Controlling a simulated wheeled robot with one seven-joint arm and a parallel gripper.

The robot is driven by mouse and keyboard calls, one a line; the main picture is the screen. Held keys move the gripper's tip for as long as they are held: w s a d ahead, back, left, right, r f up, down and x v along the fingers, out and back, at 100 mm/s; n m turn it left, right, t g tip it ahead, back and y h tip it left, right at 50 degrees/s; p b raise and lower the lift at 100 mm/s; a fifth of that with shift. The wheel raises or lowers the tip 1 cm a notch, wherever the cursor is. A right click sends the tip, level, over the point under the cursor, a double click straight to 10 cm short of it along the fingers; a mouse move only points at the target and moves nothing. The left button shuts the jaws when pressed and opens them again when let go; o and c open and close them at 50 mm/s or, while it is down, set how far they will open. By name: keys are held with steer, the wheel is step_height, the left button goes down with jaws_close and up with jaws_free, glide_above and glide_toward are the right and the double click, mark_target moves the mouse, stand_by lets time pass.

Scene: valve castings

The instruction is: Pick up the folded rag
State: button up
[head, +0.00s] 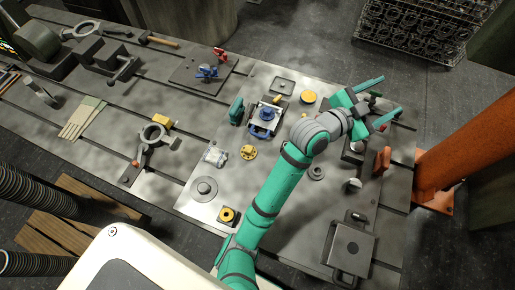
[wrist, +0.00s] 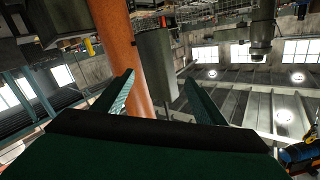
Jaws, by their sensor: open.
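My gripper (head: 389,97) is open and empty, held above the right end of the workbench (head: 300,220) in the head view. Its two teal fingers are spread apart and point right, toward the orange post. In the wrist view the open fingers (wrist: 161,90) frame only the post, a grey column and the far hall. I cannot clearly make out a folded rag. A small whitish, crumpled-looking item (head: 215,156) lies on the bench's metal plate, left of my arm, too small to identify. My forearm hides part of the bench.
A blue-topped valve part (head: 267,114), yellow flanges (head: 249,152) and a dark square casting (head: 349,248) stand on the plate. A vise (head: 100,60) and pale flat strips (head: 83,118) are at left.

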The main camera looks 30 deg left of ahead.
steer(key=a+f+m+g+y, duration=0.1)
steer(key=a+f+m+g, duration=0.35)
steer(key=a, duration=0.35)
steer(key=m+g+y, duration=0.2)
steer(key=g+y, duration=0.6)
steer(key=g, duration=0.3)
glide_above(214, 154)
step_height(214, 154, down, 14)
steer(key=shift+t, duration=0.25)
steer(key=shift+d+f, duration=0.2)
steer(key=shift+f, duration=2.5)
step_height(214, 154, down, 4)
steer(key=shift+w+a+f, duration=0.1)
steer(key=shift+a, duration=0.05)
steer(key=shift+a+f, duration=0.1)
steer(key=shift+f, duration=0.1)
steer(key=c, duration=1.1)
